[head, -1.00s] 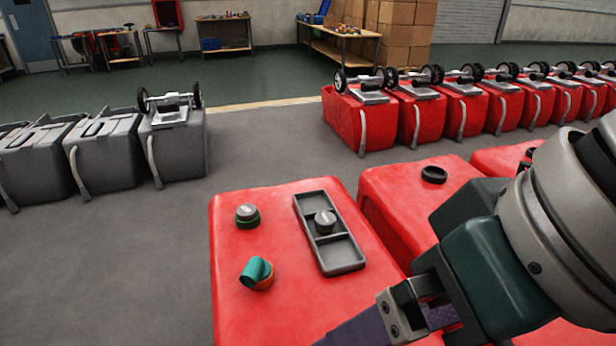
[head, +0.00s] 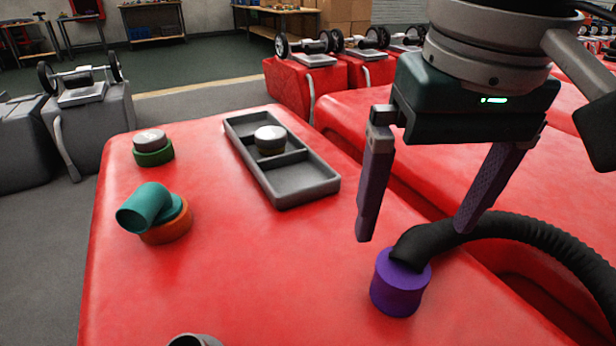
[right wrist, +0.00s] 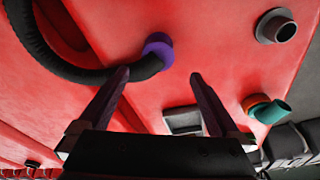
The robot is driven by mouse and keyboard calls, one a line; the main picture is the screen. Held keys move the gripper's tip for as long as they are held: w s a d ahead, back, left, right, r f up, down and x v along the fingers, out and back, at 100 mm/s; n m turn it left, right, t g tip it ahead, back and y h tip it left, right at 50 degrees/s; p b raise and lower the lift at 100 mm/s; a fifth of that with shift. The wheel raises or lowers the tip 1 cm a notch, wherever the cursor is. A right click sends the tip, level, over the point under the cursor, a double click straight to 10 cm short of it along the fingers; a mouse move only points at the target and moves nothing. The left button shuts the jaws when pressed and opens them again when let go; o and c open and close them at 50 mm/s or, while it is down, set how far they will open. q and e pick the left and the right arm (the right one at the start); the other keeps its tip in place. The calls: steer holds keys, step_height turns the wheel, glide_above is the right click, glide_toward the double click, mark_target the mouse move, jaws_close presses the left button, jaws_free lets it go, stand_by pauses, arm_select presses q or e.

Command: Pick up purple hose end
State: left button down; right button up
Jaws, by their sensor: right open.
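The purple hose end (head: 399,283) is a short purple cylinder on the red tank top (head: 250,270), with a black corrugated hose (head: 520,233) running from it to the right. My right gripper (head: 413,236) is open and empty, pointing down just above and behind the hose end, its fingers spread wide. In the right wrist view the purple hose end (right wrist: 158,46) lies beyond the fingertips, between their lines, with the black hose (right wrist: 75,70) curving off to the left. The gripper does not appear to hold it. My left gripper is not in view.
A grey tray (head: 290,183) with a grey-topped cap (head: 270,139) lies on the tank. A teal elbow (head: 145,207) on an orange ring and a green-based cap (head: 153,148) stand left. A grey fitting (head: 193,340) shows at the bottom edge. Another red tank adjoins on the right.

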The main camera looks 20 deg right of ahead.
mark_target(404, 267)
steer(key=f+b, duration=0.1)
steer(key=f, duration=0.1)
steer(key=f+b, duration=0.1)
steer(key=f, duration=0.2)
steer(key=f+b, duration=0.1)
steer(key=f, duration=0.1)
steer(key=shift+w+d+f+b, duration=0.25)
steer(key=shift+f+b, duration=0.05)
steer(key=shift+f, duration=0.1)
steer(key=shift+w+f, duration=0.1)
steer(key=shift+f, duration=0.3)
steer(key=c, duration=1.5)
